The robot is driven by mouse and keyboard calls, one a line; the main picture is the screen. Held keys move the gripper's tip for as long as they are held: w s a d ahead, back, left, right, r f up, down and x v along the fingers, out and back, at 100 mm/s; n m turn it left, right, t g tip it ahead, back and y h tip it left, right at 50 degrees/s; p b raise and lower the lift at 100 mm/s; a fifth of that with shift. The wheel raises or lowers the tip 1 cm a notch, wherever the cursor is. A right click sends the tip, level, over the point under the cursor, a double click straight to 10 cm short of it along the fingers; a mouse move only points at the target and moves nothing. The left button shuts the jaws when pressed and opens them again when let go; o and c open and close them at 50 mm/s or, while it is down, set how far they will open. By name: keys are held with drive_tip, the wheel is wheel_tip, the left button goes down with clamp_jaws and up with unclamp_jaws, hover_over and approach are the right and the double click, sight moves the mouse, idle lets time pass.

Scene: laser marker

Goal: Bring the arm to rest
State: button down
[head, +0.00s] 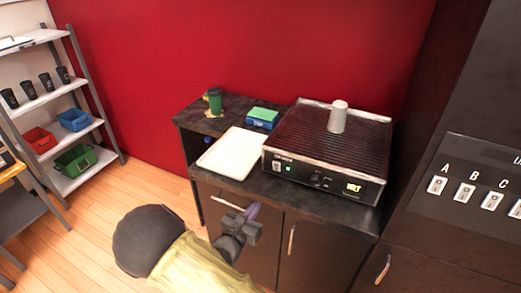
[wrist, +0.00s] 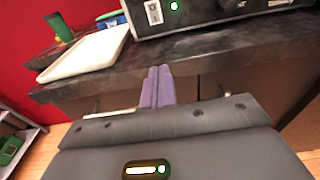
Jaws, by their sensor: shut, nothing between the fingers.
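My gripper (head: 250,213) is in front of the dark cabinet, below the countertop edge. Its purple fingers (wrist: 157,86) are together with nothing between them in the wrist view. My arm reaches in from the bottom of the head view, with a dark rounded joint and a yellow-green link. The gripper appears apart from the counter and the things on it.
Shelves (head: 98,157) stand left. Floor (head: 100,215) is open between.

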drive_tip(key=shift+d, duration=0.1)
drive_tip(key=s+d+r+m+g+h+p, duration=0.1)
drive_tip(key=s+d+r+m+g, duration=0.1)
drive_tip(key=s+d+m+g, duration=0.5)
drive_tip(key=s+d+r+m+g+h+p, duration=0.1)
drive_tip(key=s+d+m+g+h, duration=0.15)
drive_tip(key=d+m+g, duration=0.7)
drive_tip(key=s+d+r+m+t+y+p, duration=0.1)
drive_tip(key=s+r+m+t+y, duration=0.1)
drive_tip(key=r+m+y, duration=0.3)
drive_tip(key=s+d+r+m+t+y, duration=0.1)
drive_tip(key=s+r+m+y, duration=0.3)
drive_tip(key=m, duration=0.6)
drive_tip(key=shift+s+d+r+t+y+p, duration=0.35)
drive_tip(key=shift+s+d+y+p, duration=0.15)
drive_tip(key=shift+d, duration=0.3)
